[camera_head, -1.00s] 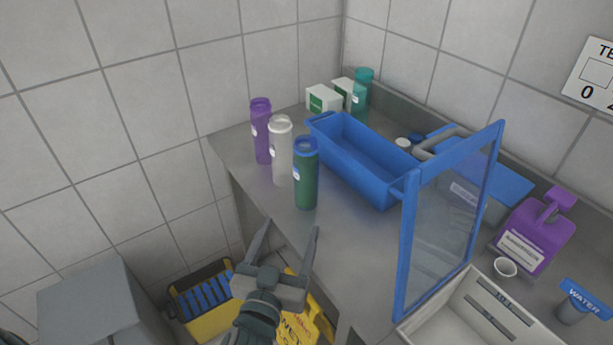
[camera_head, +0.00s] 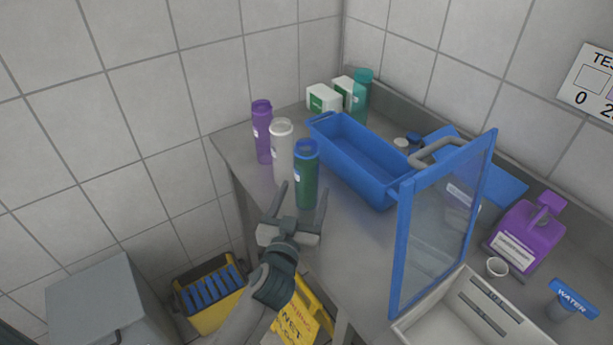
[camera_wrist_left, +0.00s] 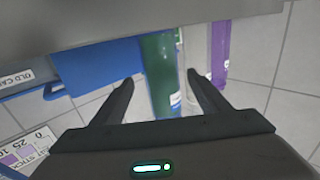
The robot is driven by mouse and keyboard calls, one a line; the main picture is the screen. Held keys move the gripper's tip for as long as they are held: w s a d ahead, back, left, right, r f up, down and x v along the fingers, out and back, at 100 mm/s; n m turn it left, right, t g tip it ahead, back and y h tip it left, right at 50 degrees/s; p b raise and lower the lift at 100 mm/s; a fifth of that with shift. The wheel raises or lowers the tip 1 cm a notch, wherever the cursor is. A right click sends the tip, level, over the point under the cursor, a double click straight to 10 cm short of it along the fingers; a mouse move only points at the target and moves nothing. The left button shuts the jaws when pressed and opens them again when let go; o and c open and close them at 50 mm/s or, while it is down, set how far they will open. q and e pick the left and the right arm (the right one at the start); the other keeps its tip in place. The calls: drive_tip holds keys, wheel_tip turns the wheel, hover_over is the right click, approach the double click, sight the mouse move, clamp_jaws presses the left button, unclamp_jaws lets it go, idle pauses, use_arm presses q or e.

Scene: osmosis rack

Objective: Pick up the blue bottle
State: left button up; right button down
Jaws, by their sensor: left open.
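No all-blue bottle shows; the nearest match is a bottle with a blue cap and green body (camera_head: 306,178), upright near the counter's left edge. A white bottle (camera_head: 282,150) and a purple bottle (camera_head: 262,132) stand behind it. My left gripper (camera_head: 304,188) is open and empty, in front of the blue-capped bottle, with one finger to each side of it in the picture. In the left wrist view the green body (camera_wrist_left: 160,75) appears between the spread fingers (camera_wrist_left: 158,80); its cap is hidden there. The remaining distance is unclear. My right gripper is not seen.
A blue bin (camera_head: 375,172) sits right of the bottle. A blue-framed clear panel (camera_head: 440,225) stands farther right, with a white tray (camera_head: 455,310) in front. A teal bottle (camera_head: 361,98) and white boxes (camera_head: 325,98) are at the back. A yellow bucket (camera_head: 205,300) is below.

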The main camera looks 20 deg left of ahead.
sight(307, 181)
use_arm(q)
drive_tip(key=shift+w+r+p, duration=0.15)
drive_tip(key=shift+w+p, duration=0.15)
drive_tip(key=shift+w, duration=0.1)
drive_tip(key=w, duration=0.1)
drive_tip(key=w+p, duration=0.1)
drive_tip(key=w, duration=0.2)
drive_tip(key=shift+a+p, duration=0.3)
drive_tip(key=shift+p, duration=0.05)
drive_tip(key=shift+w+f, duration=0.15)
drive_tip(key=shift+f, duration=0.05)
drive_tip(key=shift+c, duration=0.6)
drive_tip(key=c, duration=1)
